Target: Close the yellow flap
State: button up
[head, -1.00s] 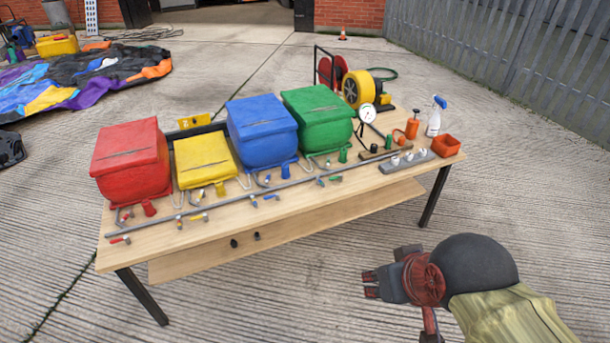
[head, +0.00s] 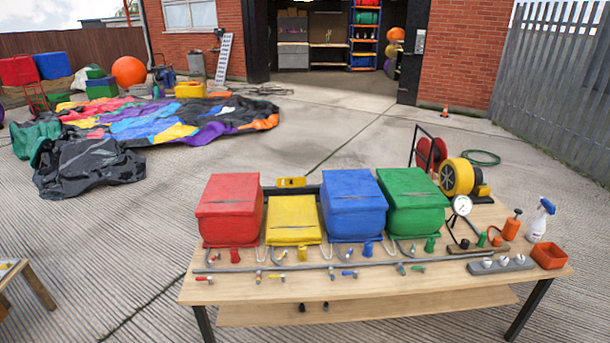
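A yellow block (head: 294,222) with a dark slit across its top stands on the wooden table (head: 380,289), between a red block (head: 230,208) and a blue block (head: 353,205). It is lower than the blocks beside it. A small yellow piece with a dark mark (head: 291,182) shows behind it, by a dark edge. I cannot tell which part is the yellow flap, or whether it is open. A small yellow cap (head: 302,253) and a yellow-handled valve (head: 277,277) are in front. My gripper is out of view.
A green block (head: 413,202) stands right of the blue one. A grey pipe (head: 330,267) with coloured valves runs along the table front. A gauge (head: 461,206), spray bottle (head: 541,221) and orange tray (head: 549,256) are at the right. Concrete left of the table is mostly clear.

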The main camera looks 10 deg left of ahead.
aim_at(287, 182)
jog(key=i+j, duration=0.15)
jog(key=j, duration=0.35)
jog(key=i+j+z, duration=0.15)
jog(key=j, duration=0.85)
jog(key=i+j+z, duration=0.1)
jog(key=j, duration=0.45)
jog(key=i+j+z, duration=0.1)
jog(key=j, duration=0.4)
jog(key=j+z, duration=0.25)
jog(key=j, duration=1)
jog(key=k+j+z, duration=0.2)
jog(key=j, duration=1.05)
jog(key=i+j, duration=0.2)
jog(key=j, duration=0.15)
jog(key=i+j+z, duration=0.1)
jog(key=j, duration=0.25)
jog(key=i+j, duration=0.25)
jog(key=i+j+z, duration=0.1)
jog(key=j, duration=0.35)
jog(key=i, duration=0.1)
